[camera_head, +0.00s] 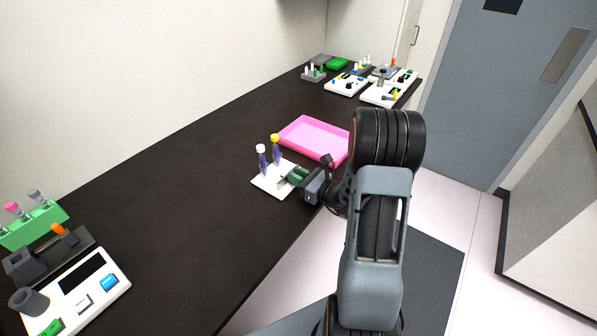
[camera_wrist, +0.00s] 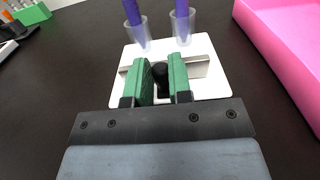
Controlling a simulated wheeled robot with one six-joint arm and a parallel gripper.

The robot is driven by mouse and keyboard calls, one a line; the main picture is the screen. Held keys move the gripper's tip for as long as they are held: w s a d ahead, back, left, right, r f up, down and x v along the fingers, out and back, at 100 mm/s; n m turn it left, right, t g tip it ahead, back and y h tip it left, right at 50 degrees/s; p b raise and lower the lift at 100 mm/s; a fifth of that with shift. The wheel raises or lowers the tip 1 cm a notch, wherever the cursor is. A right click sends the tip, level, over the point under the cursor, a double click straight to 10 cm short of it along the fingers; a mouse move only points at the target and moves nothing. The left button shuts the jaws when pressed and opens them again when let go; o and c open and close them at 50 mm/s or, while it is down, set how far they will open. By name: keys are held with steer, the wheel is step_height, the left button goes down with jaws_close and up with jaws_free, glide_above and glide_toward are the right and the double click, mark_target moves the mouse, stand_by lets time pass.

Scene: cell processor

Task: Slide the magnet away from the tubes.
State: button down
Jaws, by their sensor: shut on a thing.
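The white rack plate (camera_head: 264,184) lies flat on the dark bench. Two tubes with purple contents stand upright at its far side, one white-capped (camera_head: 262,160) and one yellow-capped (camera_head: 276,153). In the wrist view, their clear lower parts show beyond the magnet, and their caps are out of frame. The magnet is a grey metal bar (camera_wrist: 198,66) with a black knob (camera_wrist: 160,70), lying across the plate on the near side of the tubes. My gripper (camera_wrist: 163,80), with green fingers, is shut on the knob. A gap shows between the bar and the tubes.
A pink tray (camera_head: 313,139) lies just behind and right of the plate. A green tube rack (camera_head: 35,224) and a white device (camera_head: 85,285) stand at the near left. More lab devices (camera_head: 347,84) are at the far end. The bench left of the plate is clear.

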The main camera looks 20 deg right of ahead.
steer(key=c, duration=1)
jaws_free()
steer(key=shift+c, duration=0.2)
steer(key=b+v, duration=0.1)
steer(key=v, duration=1.2)
steer(key=shift+s+d+b, duration=0.2)
steer(key=shift+s+b, duration=0.1)
steer(key=shift+b, duration=0.1)
